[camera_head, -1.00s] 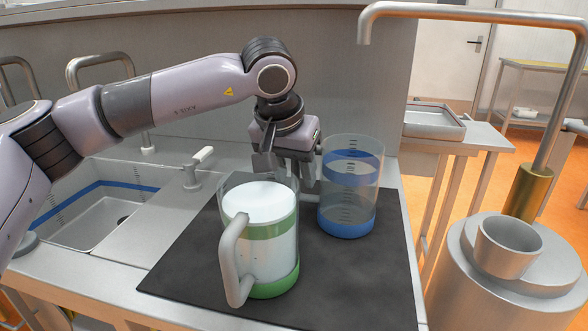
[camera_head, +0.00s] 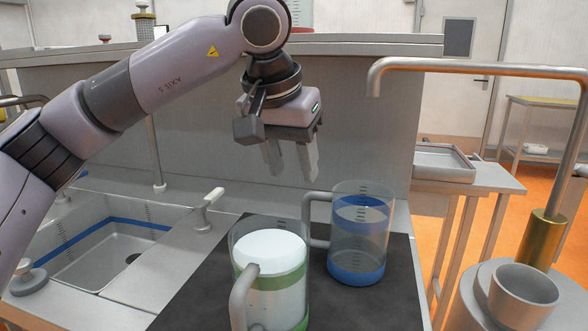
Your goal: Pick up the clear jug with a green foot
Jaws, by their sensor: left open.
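The clear jug with a green foot (camera_head: 280,290) stands upright at the front of the dark mat. It has green bands, white contents and a grey handle towards the front left; its bottom is partly cut off by the picture's lower edge. A second clear jug with a blue foot (camera_head: 358,240) stands behind it to the right, its grey handle on the left. My left gripper (camera_head: 292,172) is open and empty, pointing down in the air above and behind the green-footed jug, touching neither jug. My right gripper is not in view.
The dark mat (camera_head: 190,300) lies on a steel counter. A sink (camera_head: 105,262) with a small tap (camera_head: 207,205) is at the left. A tall bent pipe (camera_head: 470,68) and a steel cup (camera_head: 522,295) are at the right. A raised back panel (camera_head: 370,110) stands behind.

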